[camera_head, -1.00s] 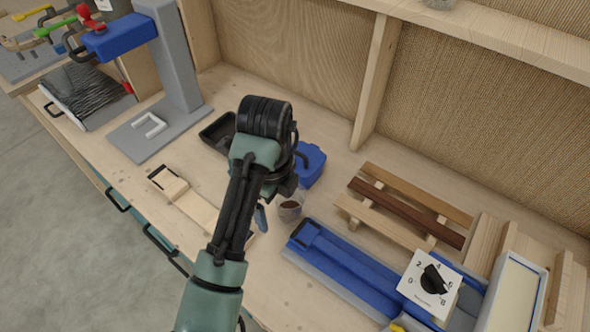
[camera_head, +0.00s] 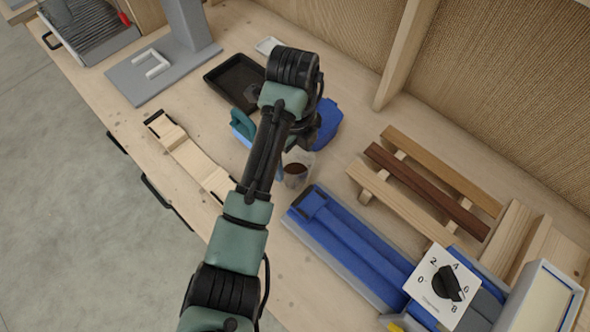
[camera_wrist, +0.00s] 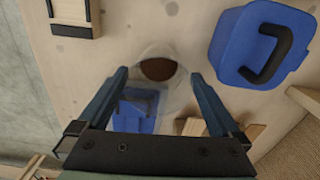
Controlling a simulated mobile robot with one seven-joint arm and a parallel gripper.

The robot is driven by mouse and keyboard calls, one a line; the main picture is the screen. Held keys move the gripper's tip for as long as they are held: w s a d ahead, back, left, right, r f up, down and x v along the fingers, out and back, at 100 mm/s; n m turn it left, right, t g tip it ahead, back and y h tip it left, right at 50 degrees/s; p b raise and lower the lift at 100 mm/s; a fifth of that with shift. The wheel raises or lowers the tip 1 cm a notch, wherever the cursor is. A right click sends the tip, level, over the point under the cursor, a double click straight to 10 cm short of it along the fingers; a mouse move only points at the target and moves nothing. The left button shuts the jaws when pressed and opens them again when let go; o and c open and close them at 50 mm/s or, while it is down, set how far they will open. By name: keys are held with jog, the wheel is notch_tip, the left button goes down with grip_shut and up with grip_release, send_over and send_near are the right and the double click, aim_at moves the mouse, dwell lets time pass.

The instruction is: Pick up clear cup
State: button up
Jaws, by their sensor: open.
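The clear cup (camera_head: 297,169) stands on the workbench just right of my forearm in the head view, with something brown inside it. In the wrist view the clear cup (camera_wrist: 160,75) lies between and just beyond the fingers of my gripper (camera_wrist: 160,88), which are spread wide. My gripper is open and holds nothing. I cannot tell whether either finger touches the cup.
A blue box with a black handle (camera_wrist: 244,62) stands right of the cup in the wrist view. In the head view a blue machine bed (camera_head: 352,250) and wooden slats (camera_head: 424,185) lie to the right. A black tray (camera_head: 236,83) sits behind. A wooden clamp-like piece (camera_head: 185,152) lies left.

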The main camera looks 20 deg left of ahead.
aim_at(295, 171)
jog(key=shift+s+d+f+p, duration=0.1)
jog(key=shift+f+p, duration=0.15)
jog(key=shift+f, duration=1.05)
jog(key=shift+s+d+f+p, duration=0.1)
jog(key=shift+f+p, duration=0.1)
jog(key=shift+f, duration=1.1)
jog(key=c, duration=0.8)
notch_tip(295, 171, up, 9)
jog(key=shift+w+p, duration=0.1)
jog(key=shift+p, duration=0.3)
jog(key=shift+r+p, duration=0.55)
jog(key=shift+f, duration=0.1)
